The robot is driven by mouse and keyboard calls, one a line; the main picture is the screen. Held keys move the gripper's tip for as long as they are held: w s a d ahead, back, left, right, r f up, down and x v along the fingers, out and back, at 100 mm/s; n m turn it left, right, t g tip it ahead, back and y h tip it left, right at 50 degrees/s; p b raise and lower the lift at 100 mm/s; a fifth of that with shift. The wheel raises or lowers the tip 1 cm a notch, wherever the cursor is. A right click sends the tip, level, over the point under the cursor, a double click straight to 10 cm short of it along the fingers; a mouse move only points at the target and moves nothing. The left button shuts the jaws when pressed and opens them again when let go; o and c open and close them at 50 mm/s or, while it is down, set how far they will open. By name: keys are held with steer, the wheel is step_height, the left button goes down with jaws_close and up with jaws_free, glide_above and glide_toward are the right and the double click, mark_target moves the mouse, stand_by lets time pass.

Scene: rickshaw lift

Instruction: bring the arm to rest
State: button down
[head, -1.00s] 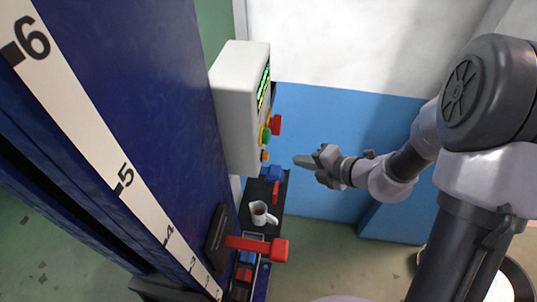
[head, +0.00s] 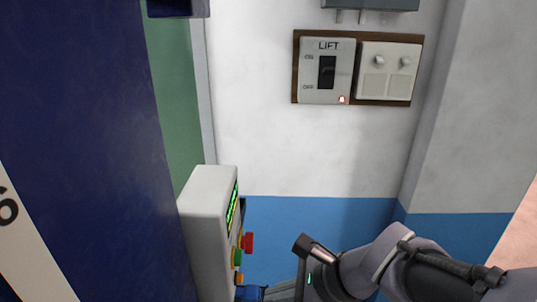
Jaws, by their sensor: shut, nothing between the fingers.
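My arm enters from the lower right of the head view and reaches left in front of the blue lower wall. My gripper (head: 280,292) is at the bottom edge, pointing left, shut and empty. The picture's edge cuts off part of it. It is to the right of and below the buttons of a pale control box (head: 207,230). I see no contact between the gripper and the box.
The box has red (head: 247,243), green (head: 236,257) and orange (head: 239,278) buttons. A dark blue lift column (head: 95,130) fills the left. A LIFT switch panel (head: 327,72) with a lit red lamp is on the white wall. The wall between is clear.

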steer(key=s+d+r+n+t+h+b, duration=0.1)
steer(key=s+d+r+n+t+h, duration=0.15)
steer(key=d+n, duration=0.4)
steer(key=s+d+r+n+t+h, duration=0.1)
steer(key=s+d+r+n+h, duration=0.25)
steer(key=n, duration=0.55)
steer(key=s+a+f+g+b, duration=0.1)
steer(key=s+f+b, duration=0.2)
steer(key=f+b, duration=2.4)
step_height(320, 180, down, 4)
steer(key=shift+r+m+g+y, duration=0.15)
steer(key=shift+m+g+y, duration=0.2)
steer(key=shift+m, duration=0.1)
